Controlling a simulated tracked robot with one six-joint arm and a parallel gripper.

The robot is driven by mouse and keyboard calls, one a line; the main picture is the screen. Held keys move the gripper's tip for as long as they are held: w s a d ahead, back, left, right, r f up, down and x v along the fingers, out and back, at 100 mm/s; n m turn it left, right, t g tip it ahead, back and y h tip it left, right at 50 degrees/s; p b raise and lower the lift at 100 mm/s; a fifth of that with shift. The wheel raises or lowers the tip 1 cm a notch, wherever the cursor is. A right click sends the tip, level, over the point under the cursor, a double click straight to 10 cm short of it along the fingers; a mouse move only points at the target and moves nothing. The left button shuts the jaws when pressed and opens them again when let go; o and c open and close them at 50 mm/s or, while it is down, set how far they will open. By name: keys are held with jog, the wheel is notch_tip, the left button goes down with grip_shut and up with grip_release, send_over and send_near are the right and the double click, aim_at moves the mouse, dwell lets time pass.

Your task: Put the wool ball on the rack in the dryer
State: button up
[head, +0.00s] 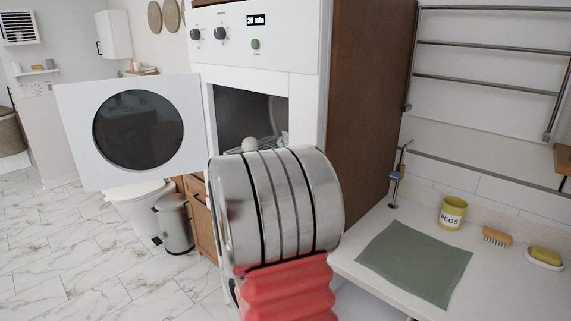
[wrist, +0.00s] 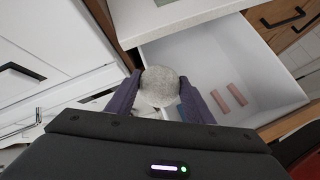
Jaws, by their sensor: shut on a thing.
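The pale grey wool ball (wrist: 160,86) is between the fingers of my gripper (wrist: 158,84) in the wrist view; the dark fingers are shut on its sides. The white dryer (head: 262,45) stands ahead in the head view, its round-windowed door (head: 138,128) swung open to the left. The dark dryer opening (head: 250,108) shows a little of a wire rack (head: 266,142) low down. A small pale ball (head: 250,144) shows there; I cannot tell whether it is the held one. My arm hides my gripper and the lower opening in the head view.
An open white drawer (wrist: 220,62) with two pink strips lies below my gripper in the wrist view. A tall brown panel (head: 365,90) flanks the dryer. The counter at right holds a green cloth (head: 415,262), pegs pot (head: 452,212), brush (head: 496,237) and soap dish (head: 545,258).

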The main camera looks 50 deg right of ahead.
jog(key=w+a+r+n+t, duration=0.2)
jog(key=w+a+n+t, duration=0.35)
jog(key=w, duration=0.75)
jog(key=w+a+r+n+t+y, duration=0.1)
jog(key=w+a+n, duration=0.3)
jog(key=a, duration=0.7)
jog(key=w+a+r+n+t+y, duration=0.1)
jog(key=w+a+n+t+y, duration=0.2)
jog(key=a, duration=0.8)
jog(key=w+a+r+n+t+y, duration=0.1)
jog(key=w+a+n, duration=0.5)
jog(key=a, duration=0.6)
jog(key=shift+w+r+t+y, duration=0.2)
jog(key=shift+w+t+y, duration=0.3)
jog(key=shift+w+t, duration=0.25)
jog(key=shift+w, duration=0.15)
